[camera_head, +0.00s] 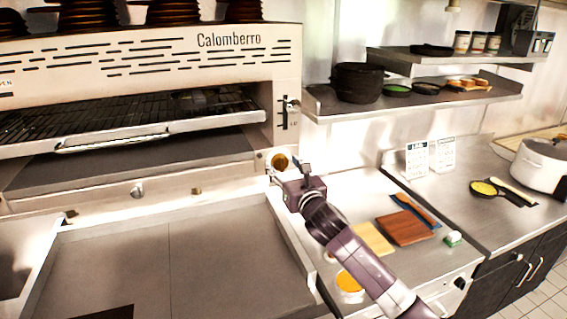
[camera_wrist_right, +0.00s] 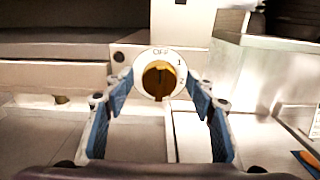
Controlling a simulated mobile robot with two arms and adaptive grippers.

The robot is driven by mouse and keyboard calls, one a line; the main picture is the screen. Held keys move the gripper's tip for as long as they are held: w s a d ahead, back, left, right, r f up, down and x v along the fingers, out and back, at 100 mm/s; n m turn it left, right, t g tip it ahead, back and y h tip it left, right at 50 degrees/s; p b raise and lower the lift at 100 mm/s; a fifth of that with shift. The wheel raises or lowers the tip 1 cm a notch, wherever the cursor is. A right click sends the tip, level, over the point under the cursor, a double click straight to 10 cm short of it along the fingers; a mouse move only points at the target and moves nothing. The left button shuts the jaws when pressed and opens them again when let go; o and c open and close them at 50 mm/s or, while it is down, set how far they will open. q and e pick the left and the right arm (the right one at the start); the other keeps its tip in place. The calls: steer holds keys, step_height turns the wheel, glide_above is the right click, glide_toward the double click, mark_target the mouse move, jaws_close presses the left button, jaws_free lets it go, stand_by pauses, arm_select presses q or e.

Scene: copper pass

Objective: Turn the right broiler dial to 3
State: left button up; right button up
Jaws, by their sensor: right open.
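The right broiler dial (camera_head: 280,161) is a round brass-coloured knob at the lower right of the broiler (camera_head: 215,52). In the right wrist view the dial (camera_wrist_right: 158,80) sits on a white plate marked OFF at the top, with 1 and 2 down its right side. My right gripper (camera_head: 285,172) is just in front of the dial. Its two blue-padded fingers (camera_wrist_right: 160,98) are open, one to each side of the dial, apart from it. Whether they reach the knob's depth is hard to tell. The left gripper is not in view.
A steel counter (camera_head: 350,195) to the right holds cutting boards (camera_head: 405,228) and a yellow bowl (camera_head: 349,281). A shelf (camera_head: 410,101) with a dark pot (camera_head: 357,82) is above. A flat griddle surface (camera_head: 170,260) lies below the broiler.

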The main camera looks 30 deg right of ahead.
steer(key=shift+w, duration=0.1)
steer(key=shift+c, duration=0.5)
steer(key=c, duration=1)
